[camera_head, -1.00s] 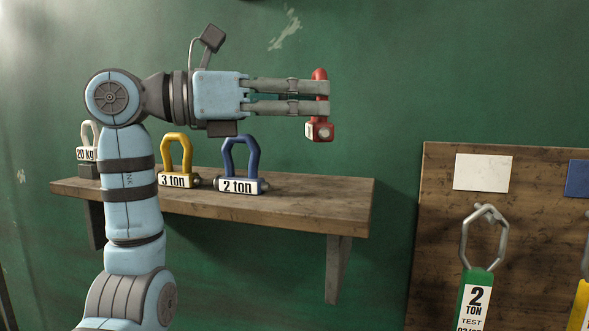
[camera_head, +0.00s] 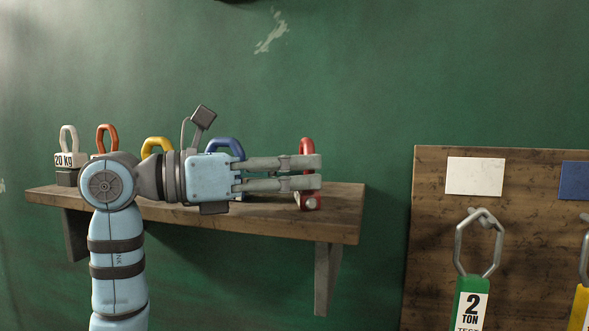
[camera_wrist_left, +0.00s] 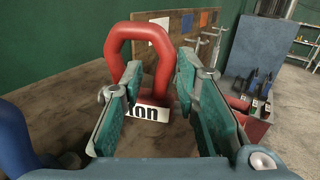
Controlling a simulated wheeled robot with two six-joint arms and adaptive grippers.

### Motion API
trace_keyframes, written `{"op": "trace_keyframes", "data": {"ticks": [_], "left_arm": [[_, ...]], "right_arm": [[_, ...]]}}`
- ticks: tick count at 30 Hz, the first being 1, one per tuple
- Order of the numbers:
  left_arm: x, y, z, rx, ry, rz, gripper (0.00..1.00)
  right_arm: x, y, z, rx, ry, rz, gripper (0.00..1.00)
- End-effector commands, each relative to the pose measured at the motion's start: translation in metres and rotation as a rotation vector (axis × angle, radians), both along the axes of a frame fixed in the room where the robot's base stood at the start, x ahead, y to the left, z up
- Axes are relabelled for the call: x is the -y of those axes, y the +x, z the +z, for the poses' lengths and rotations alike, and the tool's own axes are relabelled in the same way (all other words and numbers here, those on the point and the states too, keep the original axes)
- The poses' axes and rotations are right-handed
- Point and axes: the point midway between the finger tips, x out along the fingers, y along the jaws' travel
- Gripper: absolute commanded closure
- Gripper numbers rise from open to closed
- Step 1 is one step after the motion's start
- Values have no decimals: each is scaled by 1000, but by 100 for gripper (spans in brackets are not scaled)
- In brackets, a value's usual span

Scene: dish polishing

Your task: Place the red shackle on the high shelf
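The red shackle (camera_head: 307,145) stands upright near the right end of the wooden wall shelf (camera_head: 340,215). In the left wrist view its red bow (camera_wrist_left: 138,35) rises ahead, above a white label reading "ton". My left gripper (camera_head: 315,174) reaches in from the left at the shackle's height. In the left wrist view its fingers (camera_wrist_left: 158,85) are apart around part of the shackle, with a visible gap. The left finger hides part of the bow, and in the head view the fingers cover the shackle's middle. My right gripper is not in view.
Blue (camera_head: 226,147), yellow (camera_head: 157,146) and orange (camera_head: 107,135) shackles stand left along the shelf, with a grey-white 20 kg one (camera_head: 69,140) at the far left. The blue one is close on the left in the wrist view. A wooden board (camera_head: 430,250) is right of the shelf.

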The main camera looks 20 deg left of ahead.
Motion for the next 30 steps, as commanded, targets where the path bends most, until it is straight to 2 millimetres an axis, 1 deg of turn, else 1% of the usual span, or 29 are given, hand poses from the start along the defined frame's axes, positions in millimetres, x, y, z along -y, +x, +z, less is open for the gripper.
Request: {"op": "trace_keyframes", "data": {"ticks": [8,12,14,17,21,24,27,30], "left_arm": [[0,0,1,0,0,1,67],[-2,-1,7,1,0,2,67],[-11,-5,5,2,1,5,67],[-29,-18,3,2,2,7,67],[-63,-40,2,1,1,8,67],[-82,-54,3,0,0,7,67],[-95,-63,4,0,0,4,67],[-99,-67,5,0,0,1,67]], "right_arm": [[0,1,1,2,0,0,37],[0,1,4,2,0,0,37],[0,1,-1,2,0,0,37],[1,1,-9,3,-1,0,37],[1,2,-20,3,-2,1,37],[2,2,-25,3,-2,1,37],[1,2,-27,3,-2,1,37],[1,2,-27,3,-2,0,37]]}}
